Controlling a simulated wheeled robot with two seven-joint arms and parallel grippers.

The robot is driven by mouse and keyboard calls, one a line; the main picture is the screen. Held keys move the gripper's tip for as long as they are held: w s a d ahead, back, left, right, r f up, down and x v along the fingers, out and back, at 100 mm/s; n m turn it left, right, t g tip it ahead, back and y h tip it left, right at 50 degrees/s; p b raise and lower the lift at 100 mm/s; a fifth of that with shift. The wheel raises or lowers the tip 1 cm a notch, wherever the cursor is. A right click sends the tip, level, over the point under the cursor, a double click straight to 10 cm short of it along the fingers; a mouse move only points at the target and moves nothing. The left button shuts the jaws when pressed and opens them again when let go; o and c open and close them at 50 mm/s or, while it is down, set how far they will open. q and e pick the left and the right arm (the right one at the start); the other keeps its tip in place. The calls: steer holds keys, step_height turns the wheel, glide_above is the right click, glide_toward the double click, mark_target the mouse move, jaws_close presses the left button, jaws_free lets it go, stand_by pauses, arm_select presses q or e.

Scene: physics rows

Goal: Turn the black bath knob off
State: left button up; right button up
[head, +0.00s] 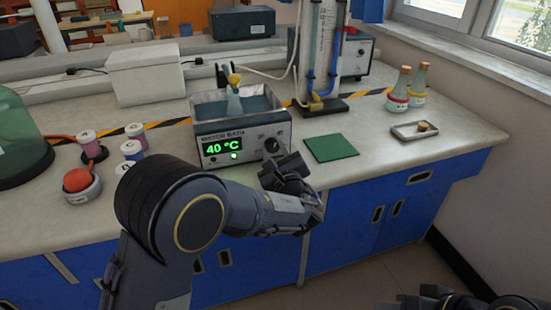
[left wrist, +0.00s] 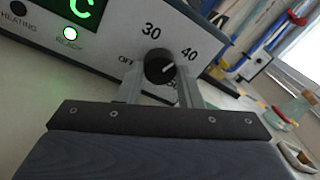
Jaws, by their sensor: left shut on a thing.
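The water bath (head: 215,135) stands on the bench, its green display reading 40 °C. Its black knob (head: 272,146) is at the right of the front panel. In the left wrist view the knob (left wrist: 160,67) has a pale pointer mark turned toward the 40 label. OFF and 30 also show; a label below is partly hidden. My left gripper (head: 278,158) is at the panel; in the left wrist view its fingers (left wrist: 161,88) stand on both sides of the knob, shut on it. Dark parts of my right arm show at the head view's bottom right; its fingers are not clear.
A green mat (head: 331,147) lies right of the bath. A small tray (head: 407,133) and two corked bottles (head: 397,92) stand farther right. Jars (head: 133,150) and a red-topped dish (head: 80,190) stand left.

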arm_select(q)
steer(key=o, duration=1)
steer(key=shift+c, duration=0.2)
steer(key=shift+v, duration=3.95)
